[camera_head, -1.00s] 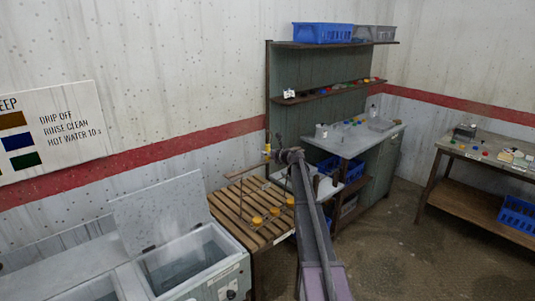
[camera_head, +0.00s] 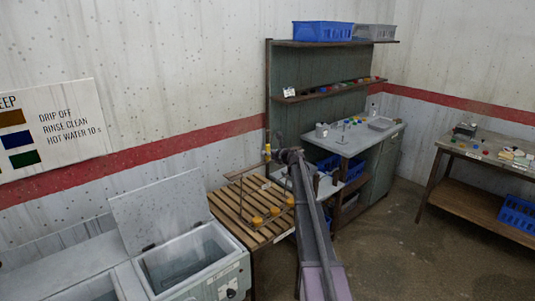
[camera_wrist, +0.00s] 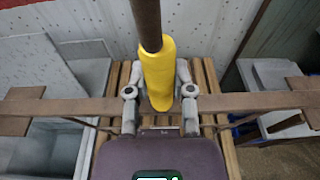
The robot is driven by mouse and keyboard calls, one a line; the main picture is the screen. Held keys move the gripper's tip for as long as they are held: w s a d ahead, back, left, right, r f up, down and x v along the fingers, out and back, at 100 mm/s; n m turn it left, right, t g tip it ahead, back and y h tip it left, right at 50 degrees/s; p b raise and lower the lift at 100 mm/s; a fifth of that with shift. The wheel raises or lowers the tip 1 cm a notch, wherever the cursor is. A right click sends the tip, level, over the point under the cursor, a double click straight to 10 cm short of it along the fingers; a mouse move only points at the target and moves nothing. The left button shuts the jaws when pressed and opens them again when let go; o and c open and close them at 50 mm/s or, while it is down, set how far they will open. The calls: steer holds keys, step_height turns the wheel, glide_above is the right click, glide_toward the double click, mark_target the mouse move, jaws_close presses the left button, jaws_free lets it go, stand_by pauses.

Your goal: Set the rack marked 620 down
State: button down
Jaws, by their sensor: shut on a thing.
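The rack (camera_head: 246,173) is a brown frame with a yellow handle (camera_wrist: 158,72) and several orange pieces (camera_head: 257,222) hanging low from it. It is over the slatted wooden table (camera_head: 229,210). My gripper (camera_wrist: 160,100) is shut on the yellow handle, one finger on each side. It also shows, small, in the head view (camera_head: 272,155), beside the handle. In the wrist view the rack's brown bar spans left and right below the handle. I cannot read a 620 mark. I cannot tell whether the rack touches the slats.
An open grey tank (camera_head: 190,262) with a raised lid (camera_head: 160,212) stands left of the slatted table. A sink bench (camera_head: 355,139) with blue crates below is to the right. A side table (camera_head: 485,150) stands far right. Bare floor lies between.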

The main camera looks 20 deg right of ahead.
steer(key=shift+f, duration=0.25)
steer(key=shift+c, duration=2)
jaws_free()
steer(key=o, duration=0.4)
steer(key=shift+s, duration=0.2)
steer(key=f+v, duration=0.2)
steer(key=v, duration=0.9)
steer(key=shift+s+d, duration=0.15)
steer(key=shift+s, duration=0.15)
stand_by(0.8)
stand_by(0.5)
